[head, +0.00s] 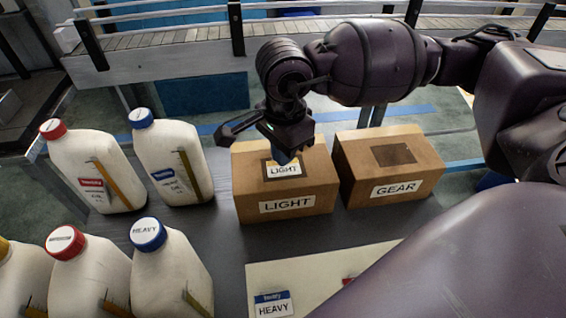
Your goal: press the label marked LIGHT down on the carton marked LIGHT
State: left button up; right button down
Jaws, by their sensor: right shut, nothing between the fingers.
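The carton marked LIGHT (250,206) stands on the table in the middle of the head view. The small label marked LIGHT (284,171) lies on its top face, over a darker square patch. My right gripper (287,157) points down from above, its fingertips at or just above the label's upper edge. The gripper is shut with nothing held, and it hides part of the carton top behind the label. I cannot tell whether the fingertips touch the label. My left gripper is not in view.
The carton marked GEAR (425,175) stands close at the right, with a dark patch on top. Several white bottles with red, blue or yellow caps fill the left, such as the blue-capped one (172,165). A label marked HEAVY (273,304) lies on a pale sheet (330,262) in front.

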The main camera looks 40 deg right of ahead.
aim_at(284, 170)
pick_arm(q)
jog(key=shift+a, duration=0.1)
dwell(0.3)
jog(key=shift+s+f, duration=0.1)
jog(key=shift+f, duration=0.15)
pick_arm(e)
jog(key=shift+f, duration=0.35)
pick_arm(q)
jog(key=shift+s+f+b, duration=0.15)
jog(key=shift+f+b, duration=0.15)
jog(key=shift+b, duration=0.05)
pick_arm(e)
jog(key=shift+f, duration=0.45)
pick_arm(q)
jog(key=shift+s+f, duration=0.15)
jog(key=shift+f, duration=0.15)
pick_arm(e)
jog(key=shift+f, duration=0.4)
dwell(0.5)
jog(key=shift+r+p, duration=0.3)
jog(key=shift+r, duration=0.85)
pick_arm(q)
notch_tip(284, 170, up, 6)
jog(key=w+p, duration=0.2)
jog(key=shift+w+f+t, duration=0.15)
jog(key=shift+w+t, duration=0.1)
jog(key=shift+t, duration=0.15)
pick_arm(e)
jog(key=shift+r, duration=2.9)
